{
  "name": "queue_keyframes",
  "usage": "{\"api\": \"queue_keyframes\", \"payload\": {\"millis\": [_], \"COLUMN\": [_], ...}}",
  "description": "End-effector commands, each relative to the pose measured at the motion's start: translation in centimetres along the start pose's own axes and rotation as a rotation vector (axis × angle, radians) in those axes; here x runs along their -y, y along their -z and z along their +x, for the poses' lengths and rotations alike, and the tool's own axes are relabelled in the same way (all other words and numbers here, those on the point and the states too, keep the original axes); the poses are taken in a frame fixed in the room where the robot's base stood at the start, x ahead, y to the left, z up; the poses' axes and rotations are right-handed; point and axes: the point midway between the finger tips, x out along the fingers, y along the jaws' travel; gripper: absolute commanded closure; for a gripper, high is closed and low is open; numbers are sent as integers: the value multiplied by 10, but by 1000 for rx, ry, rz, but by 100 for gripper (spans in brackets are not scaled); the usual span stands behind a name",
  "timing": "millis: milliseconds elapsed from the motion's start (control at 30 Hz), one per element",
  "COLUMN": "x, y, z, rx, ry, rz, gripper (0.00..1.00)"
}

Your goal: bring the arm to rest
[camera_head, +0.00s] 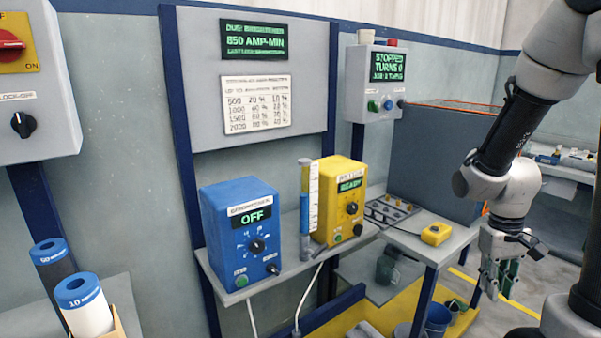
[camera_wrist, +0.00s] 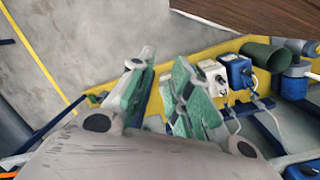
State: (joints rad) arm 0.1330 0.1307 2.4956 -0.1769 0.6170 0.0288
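My arm hangs at the right side of the head view, with my gripper (camera_head: 500,282) pointing down to the right of the bench. In the wrist view my gripper (camera_wrist: 162,70) shows two fingers with green pads and a gap between them. Nothing is between the fingers. The gripper is apart from the bench and touches nothing that I can see.
A bench (camera_head: 440,248) holds a blue unit reading OFF (camera_head: 242,235), a yellow unit (camera_head: 338,203) and a small yellow box (camera_head: 436,233). A dark grey tank (camera_head: 435,160) stands behind. A blue bucket (camera_head: 437,320) is on the yellow floor tray below.

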Motion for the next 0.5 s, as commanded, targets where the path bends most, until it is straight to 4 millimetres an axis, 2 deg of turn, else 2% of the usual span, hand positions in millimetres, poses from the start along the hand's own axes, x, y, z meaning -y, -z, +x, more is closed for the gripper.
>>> {"api": "queue_keyframes", "payload": {"millis": [33, 100, 233, 333, 500], "x": [4, 11, 26, 35, 41], "y": [-15, -38, -75, -92, -103], "z": [-23, -51, -94, -122, -162], "rx": [-6, -7, -59, -155, -358], "ry": [6, 22, 58, 83, 93], "rz": [11, 25, 41, 46, 31], "gripper": [80, 80, 80, 80, 80]}}
